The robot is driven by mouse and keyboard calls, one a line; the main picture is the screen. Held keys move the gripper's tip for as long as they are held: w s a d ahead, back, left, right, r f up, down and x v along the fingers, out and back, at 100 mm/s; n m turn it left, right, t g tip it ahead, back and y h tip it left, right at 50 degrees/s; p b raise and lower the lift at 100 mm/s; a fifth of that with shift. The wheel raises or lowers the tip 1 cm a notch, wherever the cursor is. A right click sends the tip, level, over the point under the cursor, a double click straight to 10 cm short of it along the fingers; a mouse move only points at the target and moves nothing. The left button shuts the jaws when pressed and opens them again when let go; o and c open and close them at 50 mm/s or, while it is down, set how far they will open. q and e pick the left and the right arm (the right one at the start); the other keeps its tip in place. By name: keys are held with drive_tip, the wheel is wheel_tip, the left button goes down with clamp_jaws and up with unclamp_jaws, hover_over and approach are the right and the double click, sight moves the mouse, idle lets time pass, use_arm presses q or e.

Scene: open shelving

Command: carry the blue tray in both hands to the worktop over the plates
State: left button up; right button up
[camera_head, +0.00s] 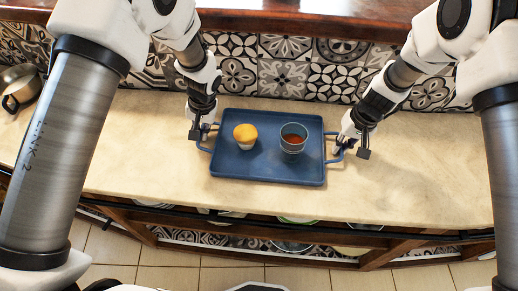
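The blue tray (267,168) is over the pale worktop (420,185), in the middle of the head view. I cannot tell whether it rests on the surface or hangs just above it. It carries a yellow-topped muffin (246,135) and a grey cup (293,138) with reddish-brown contents. Both stand upright. My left gripper (203,133) is at the tray's left handle, and my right gripper (350,146) is at its right handle. The fingers are too small to show whether they are closed on the handles.
Plates and bowls (292,246) show partly on the shelf below the worktop's front edge. A metal pot (20,86) stands at the far left. A patterned tile wall (285,76) and a wooden shelf (300,16) are behind. The worktop is clear either side of the tray.

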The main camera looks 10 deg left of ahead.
use_arm(q)
drive_tip(key=o, duration=0.3)
drive_tip(key=shift+r, duration=0.1)
use_arm(e)
drive_tip(key=o, duration=0.3)
drive_tip(key=shift+r, duration=0.1)
use_arm(q)
drive_tip(key=shift+r, duration=0.1)
wheel_tip(320, 180, up, 12)
drive_tip(key=d, duration=0.2)
drive_tip(key=shift+d+f, duration=0.2)
use_arm(e)
wheel_tip(320, 180, up, 12)
drive_tip(key=d, duration=0.2)
drive_tip(key=shift+d, duration=0.2)
drive_tip(key=shift+s, duration=0.1)
